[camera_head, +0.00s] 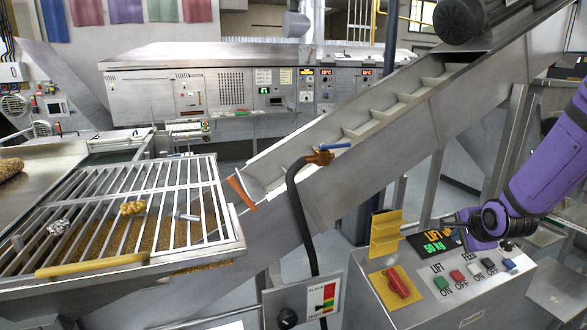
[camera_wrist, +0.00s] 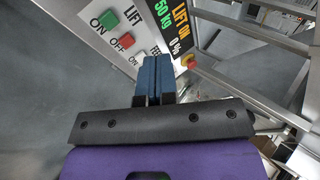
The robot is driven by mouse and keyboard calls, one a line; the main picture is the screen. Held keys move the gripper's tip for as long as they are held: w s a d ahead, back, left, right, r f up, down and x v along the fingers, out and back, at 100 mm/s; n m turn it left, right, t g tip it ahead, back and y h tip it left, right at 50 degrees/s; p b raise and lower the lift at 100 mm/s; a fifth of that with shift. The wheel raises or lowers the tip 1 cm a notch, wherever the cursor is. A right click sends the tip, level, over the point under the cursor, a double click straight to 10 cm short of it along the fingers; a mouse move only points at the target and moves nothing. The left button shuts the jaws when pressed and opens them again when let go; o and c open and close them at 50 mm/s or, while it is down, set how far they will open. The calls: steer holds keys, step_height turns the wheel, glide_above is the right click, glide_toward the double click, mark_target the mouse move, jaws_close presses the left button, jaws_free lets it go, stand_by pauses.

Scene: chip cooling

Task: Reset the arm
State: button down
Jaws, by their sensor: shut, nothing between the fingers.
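My purple arm comes in from the right in the head view. My gripper (camera_head: 447,220) is beside the small display that reads "LIFT ON" and "50 kg" on the control box (camera_head: 437,297). In the wrist view my gripper (camera_wrist: 154,62) shows its two blue fingers pressed together, with nothing between them. The display (camera_wrist: 170,22) and the green ON button (camera_wrist: 108,21) and red OFF button (camera_wrist: 127,40) lie beyond the fingertips. I cannot tell whether the fingertips touch the box.
A yellow bracket (camera_head: 386,235) and a red rotary switch (camera_head: 396,283) are left of the display. An inclined conveyor (camera_head: 390,125) rises to the right behind the box. A slatted grate (camera_head: 150,200) with a yellow bar is at left. A black hose (camera_head: 297,210) hangs mid-view.

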steer(key=s+a+r+n+g+h, duration=0.1)
steer(key=s+a+r+n, duration=0.25)
steer(key=s+r, duration=0.3)
steer(key=s+a+r+n+g, duration=0.1)
steer(key=s+a+r+n, duration=0.1)
steer(key=s+r+n, duration=0.4)
steer(key=s+a+r+n+g, duration=0.1)
steer(key=s+a+r+n, duration=0.2)
steer(key=s, duration=0.6)
steer(key=s+a+r+n+g+y, duration=0.1)
steer(key=s+r+n, duration=0.3)
steer(key=s, duration=0.4)
steer(key=shift+s+a+r+n, duration=0.35)
steer(key=shift+a+r, duration=0.15)
steer(key=shift+a, duration=0.4)
steer(key=shift+d, duration=0.1)
